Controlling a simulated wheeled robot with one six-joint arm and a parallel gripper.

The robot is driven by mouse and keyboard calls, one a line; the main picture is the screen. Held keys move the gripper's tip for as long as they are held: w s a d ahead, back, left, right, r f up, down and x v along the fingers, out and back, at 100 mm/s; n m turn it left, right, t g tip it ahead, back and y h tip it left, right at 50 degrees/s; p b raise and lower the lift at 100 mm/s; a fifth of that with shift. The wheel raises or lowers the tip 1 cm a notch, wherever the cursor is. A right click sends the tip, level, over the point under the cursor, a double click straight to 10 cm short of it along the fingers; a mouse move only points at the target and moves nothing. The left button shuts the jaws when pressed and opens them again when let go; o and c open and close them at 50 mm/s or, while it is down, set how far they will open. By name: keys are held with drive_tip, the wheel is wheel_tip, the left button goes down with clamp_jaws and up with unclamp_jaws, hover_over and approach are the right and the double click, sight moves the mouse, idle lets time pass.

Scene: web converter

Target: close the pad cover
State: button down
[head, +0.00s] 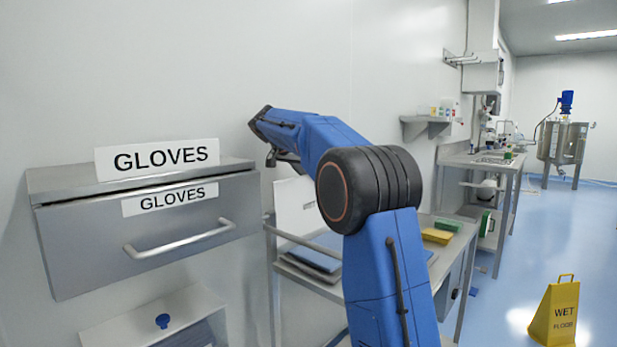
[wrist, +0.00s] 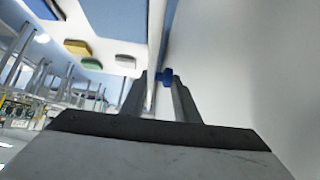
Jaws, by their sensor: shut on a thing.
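The pad cover (head: 295,208) is a white panel standing up, open, at the back of the cart. In the wrist view the pale panel at the right (wrist: 230,65) looks like this cover. Blue pads (head: 325,246) lie in front of it, partly hidden by my arm. My gripper (head: 284,160) is at the cover's upper edge in the head view. In the wrist view my gripper (wrist: 161,82) is shut on a small blue knob (wrist: 165,77) beside the pale panel. In the head view the fingertips and this knob are too small to make out.
A steel glove drawer (head: 150,225) is at the left, with a white box (head: 120,325) with a blue knob (head: 163,321) below. A yellow sponge (head: 437,236) and green one (head: 448,225) lie on the cart's right. A yellow wet floor sign (head: 556,315) stands at the lower right.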

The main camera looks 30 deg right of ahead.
drive_tip(key=shift+r, duration=0.1)
drive_tip(key=shift+s+d+r, duration=0.1)
drive_tip(key=shift+s+d, duration=0.1)
drive_tip(key=shift+s, duration=0.4)
drive_tip(key=s+d+f+m+t+y, duration=0.1)
drive_tip(key=s+d+f+m+t, duration=0.1)
drive_tip(key=s, duration=0.4)
drive_tip(key=s+d+f+m+t, duration=0.2)
drive_tip(key=s+d+t, duration=0.1)
drive_tip(key=s, duration=0.4)
drive_tip(key=shift+s+f+t+y, duration=0.3)
drive_tip(key=shift+f+t+y, duration=0.1)
drive_tip(key=shift+t, duration=0.5)
drive_tip(key=c, duration=2.5)
unclamp_jaws()
drive_tip(key=s+f, duration=0.2)
drive_tip(key=f, duration=0.1)
drive_tip(key=s+d+f, duration=0.1)
drive_tip(key=s+f, duration=0.1)
drive_tip(key=f, duration=0.1)
drive_tip(key=s+d+f, duration=0.1)
drive_tip(key=s+f, duration=0.1)
drive_tip(key=f, duration=0.1)
drive_tip(key=shift+f, duration=0.3)
drive_tip(key=shift+c, duration=0.2)
drive_tip(key=shift+o, duration=0.3)
drive_tip(key=shift+s+d+f, duration=0.1)
drive_tip(key=shift+s+f, duration=0.1)
drive_tip(key=shift+f, duration=0.65)
